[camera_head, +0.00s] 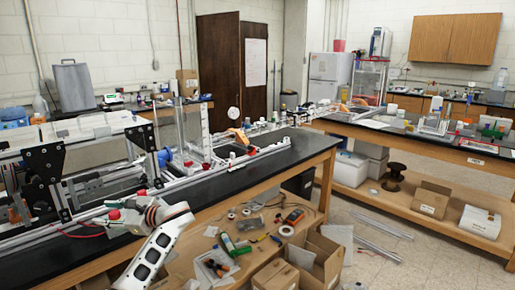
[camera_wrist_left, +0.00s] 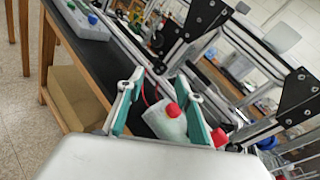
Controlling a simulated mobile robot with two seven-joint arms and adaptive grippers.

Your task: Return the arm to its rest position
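My left arm (camera_head: 155,248) comes in from the bottom left of the head view. My left gripper (camera_head: 113,215) is small there, in front of the extrusion frame at the black bench's front edge. In the left wrist view my left gripper (camera_wrist_left: 160,78) has its two teal-lined fingers spread apart. A pale object with a red knob (camera_wrist_left: 172,110) shows between the fingers; I cannot tell its distance, and no grip on it is visible. The extrusion frame (camera_head: 95,185) lies along the bench, with black plates near the gripper. My right gripper is in neither view.
The black-topped bench (camera_head: 290,158) runs along the left, with a wooden lower shelf holding tools and cardboard boxes (camera_head: 325,255). A second bench (camera_head: 450,150) stands at right. Black brackets (camera_wrist_left: 205,18) stand close beyond the left gripper.

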